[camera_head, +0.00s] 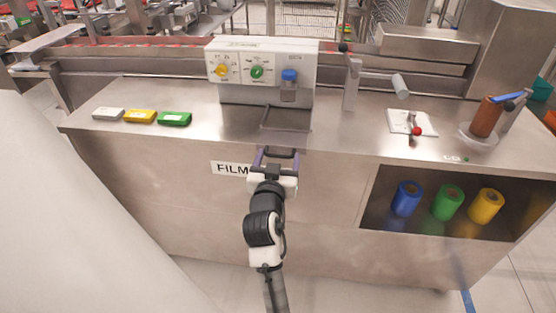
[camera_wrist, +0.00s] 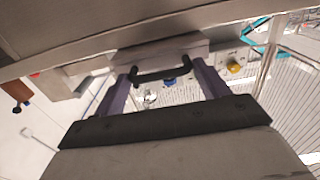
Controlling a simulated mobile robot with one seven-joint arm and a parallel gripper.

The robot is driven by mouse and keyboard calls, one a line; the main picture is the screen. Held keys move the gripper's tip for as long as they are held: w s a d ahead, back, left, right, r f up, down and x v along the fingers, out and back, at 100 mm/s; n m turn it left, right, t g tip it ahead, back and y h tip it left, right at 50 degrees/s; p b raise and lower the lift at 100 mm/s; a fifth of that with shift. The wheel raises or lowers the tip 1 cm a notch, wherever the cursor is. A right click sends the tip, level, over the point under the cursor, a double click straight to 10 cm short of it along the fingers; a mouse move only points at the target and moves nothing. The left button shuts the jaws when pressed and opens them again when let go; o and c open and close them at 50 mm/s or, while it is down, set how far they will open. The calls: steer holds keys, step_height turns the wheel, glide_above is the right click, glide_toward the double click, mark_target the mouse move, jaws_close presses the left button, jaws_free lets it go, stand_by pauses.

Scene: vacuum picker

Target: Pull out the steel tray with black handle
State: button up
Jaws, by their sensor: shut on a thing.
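My gripper (camera_head: 276,154) is at the counter's front edge in the head view, fingers pointing at the tray. In the wrist view my gripper (camera_wrist: 162,82) is shut on the handle, with a finger at each end of the bar. The exact finger contact is too small to tell.
Grey, yellow and green blocks (camera_head: 174,119) lie at left. A lever plate (camera_head: 405,122) is at right. Blue, green and yellow rolls (camera_head: 447,202) stand on a shelf below. Floor in front is clear.

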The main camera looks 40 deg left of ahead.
steer(key=shift+s, duration=0.4)
steer(key=o, duration=1.1)
steer(key=shift+a, duration=0.1)
steer(key=shift+w, duration=0.1)
steer(key=shift+d, duration=0.2)
